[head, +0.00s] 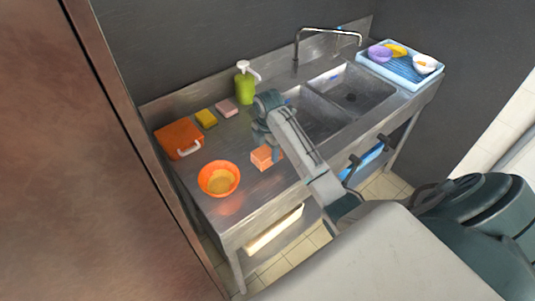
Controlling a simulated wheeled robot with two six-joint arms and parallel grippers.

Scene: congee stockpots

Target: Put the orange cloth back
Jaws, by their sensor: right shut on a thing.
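The orange cloth (265,157) shows as a small folded block at the front middle of the steel counter (240,205). My right gripper (262,141) comes down from above and is shut on it; its fingertips are partly hidden behind my own arm. I cannot tell whether the cloth touches the counter or hangs just above it. An orange bowl (218,180) with something yellow-brown inside stands to the left of the cloth. My left gripper is not in view.
A flat orange box with a pale handle (180,139) lies at the left. Behind are a yellow sponge (206,118), a pink sponge (227,107) and a green pump bottle (244,87). Sinks (352,89) with a tap (324,33) are right; a blue tray (400,70) holds bowls.

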